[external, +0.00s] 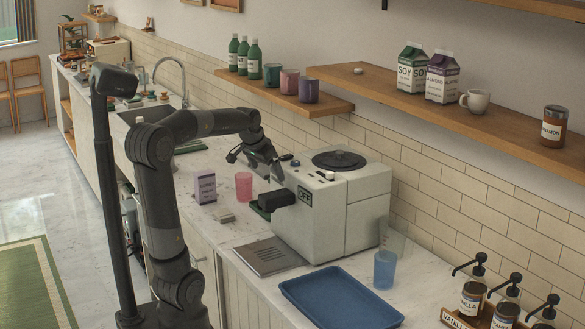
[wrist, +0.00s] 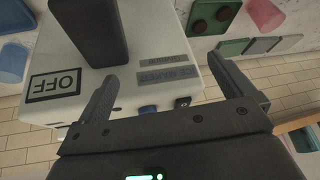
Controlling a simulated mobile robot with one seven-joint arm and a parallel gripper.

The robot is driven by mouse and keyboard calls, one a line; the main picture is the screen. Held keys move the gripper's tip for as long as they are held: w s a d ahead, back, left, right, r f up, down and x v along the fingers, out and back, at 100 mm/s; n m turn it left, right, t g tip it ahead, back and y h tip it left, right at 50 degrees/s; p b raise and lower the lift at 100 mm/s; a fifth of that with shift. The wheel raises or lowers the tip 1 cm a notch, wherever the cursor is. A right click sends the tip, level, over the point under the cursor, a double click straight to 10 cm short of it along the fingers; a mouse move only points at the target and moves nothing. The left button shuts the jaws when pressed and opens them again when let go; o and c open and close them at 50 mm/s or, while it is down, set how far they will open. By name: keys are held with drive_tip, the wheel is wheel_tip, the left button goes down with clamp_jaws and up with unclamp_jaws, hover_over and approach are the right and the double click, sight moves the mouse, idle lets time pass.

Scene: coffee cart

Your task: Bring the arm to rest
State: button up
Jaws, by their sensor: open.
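My gripper (external: 258,167) is open and empty. I cannot tell whether a finger touches the machine. My arm (external: 190,125) is bent at the elbow and reaches out over the counter.
A pink cup (external: 244,186) and a small labelled box (external: 205,187) stand left of the machine. A blue tray (external: 340,298) and a blue cup (external: 385,270) are to its right. Wall shelves (external: 440,105) with cartons and bottles run above.

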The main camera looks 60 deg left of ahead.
drive_tip(key=shift+t, duration=0.7)
drive_tip(key=d, duration=0.2)
drive_tip(key=s+d, duration=0.1)
drive_tip(key=d, duration=0.1)
drive_tip(key=s+d+r, duration=0.1)
drive_tip(key=d, duration=0.1)
drive_tip(key=shift+s+d, duration=0.25)
drive_tip(key=s+d+f+m+h, duration=0.1)
drive_tip(key=s+d+f, duration=0.3)
drive_tip(key=s+d, duration=0.2)
drive_tip(key=s+d+f+m+h, duration=0.1)
drive_tip(key=s+d+f+m, duration=0.1)
drive_tip(key=s+d+f, duration=0.2)
drive_tip(key=s+d, duration=0.3)
drive_tip(key=d, duration=0.1)
drive_tip(key=shift+d+g, duration=0.3)
drive_tip(key=shift+g, duration=0.1)
